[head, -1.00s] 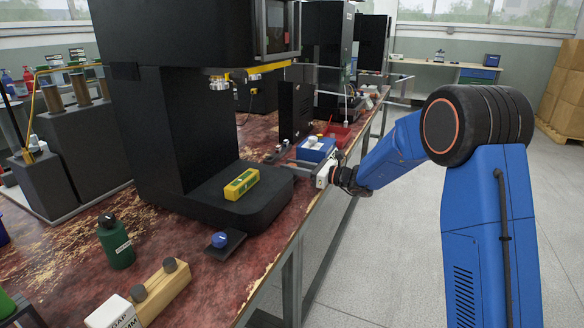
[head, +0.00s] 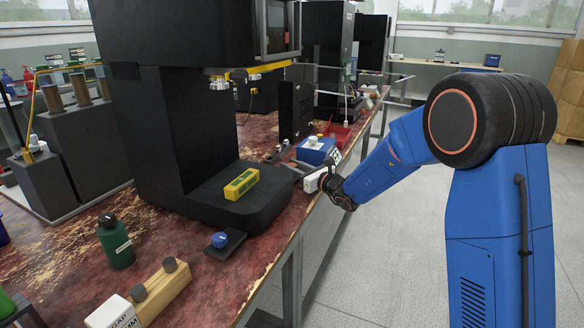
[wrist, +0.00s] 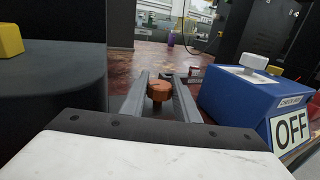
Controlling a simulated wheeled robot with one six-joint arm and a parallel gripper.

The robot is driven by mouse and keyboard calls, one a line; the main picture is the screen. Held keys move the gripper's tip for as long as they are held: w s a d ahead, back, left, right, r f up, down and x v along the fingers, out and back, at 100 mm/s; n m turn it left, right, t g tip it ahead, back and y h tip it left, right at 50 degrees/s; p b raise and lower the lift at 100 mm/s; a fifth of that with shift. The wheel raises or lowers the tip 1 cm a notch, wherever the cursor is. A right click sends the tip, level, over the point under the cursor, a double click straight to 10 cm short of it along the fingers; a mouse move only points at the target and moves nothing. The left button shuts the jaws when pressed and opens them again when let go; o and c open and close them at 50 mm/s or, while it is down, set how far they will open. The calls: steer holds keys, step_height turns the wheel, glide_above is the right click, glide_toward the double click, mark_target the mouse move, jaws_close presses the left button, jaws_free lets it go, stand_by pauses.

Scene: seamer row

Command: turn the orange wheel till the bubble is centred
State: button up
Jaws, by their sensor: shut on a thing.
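The orange wheel (wrist: 159,91) sits between the two grey fingers of my gripper (wrist: 161,82) in the wrist view, and the fingers are shut on it. In the head view my gripper (head: 297,172) reaches in at the front right corner of the black machine's base (head: 262,208). The wheel cannot be made out there. A yellow spirit level (head: 241,184) with a green window lies on that base. Its yellow end (wrist: 10,40) shows at the left of the wrist view. The bubble is too small to make out.
A blue box (head: 316,151) with a white knob and an OFF label stands close to the right of my gripper. A red tray (head: 337,134) is behind it. A blue knob on a dark plate (head: 224,243) and a green bottle (head: 116,241) are nearer.

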steer(key=o, duration=1)
steer(key=shift+r, duration=0.1)
steer(key=shift+w+n+g+y, duration=0.1)
steer(key=shift+n+g+y, duration=0.2)
steer(key=shift+g, duration=0.1)
steer(key=shift+n+g+y, duration=1.4)
steer(key=shift+n+g, duration=0.5)
steer(key=shift+g, duration=0.7)
steer(key=v, duration=1.7)
steer(key=shift+d, duration=0.25)
